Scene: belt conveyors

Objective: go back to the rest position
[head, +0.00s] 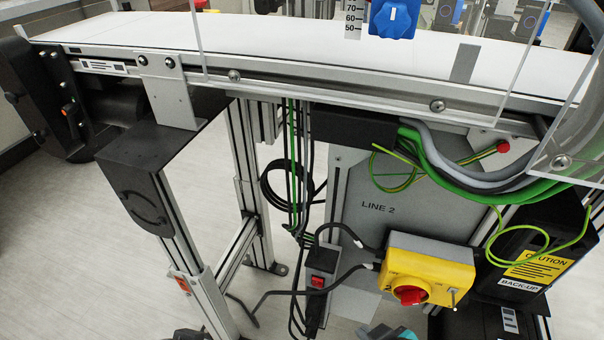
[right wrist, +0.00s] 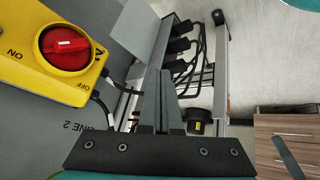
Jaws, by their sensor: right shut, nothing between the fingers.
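My right gripper (right wrist: 164,78) is shut and empty in the right wrist view, its two dark fingers together. In the head view, only a bit of dark and teal of my right arm (head: 388,332) shows at the bottom edge, below the yellow switch box. The yellow switch box (head: 450,260) with its red rotary knob (head: 410,296) is on the grey LINE 2 panel. The box also shows at the upper left of the right wrist view (right wrist: 22,62), apart from the fingers. A small dark part at the bottom edge of the head view may be my left gripper (head: 190,334); its fingers cannot be made out.
The white conveyor belt (head: 300,35) runs across the top on metal legs (head: 247,180). Green and black cables (head: 292,170) hang beneath it. A black CAUTION BACK-UP box (head: 535,235) stands at right. A wooden drawer cabinet (right wrist: 285,140) is in the wrist view. Open floor (head: 80,240) lies left.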

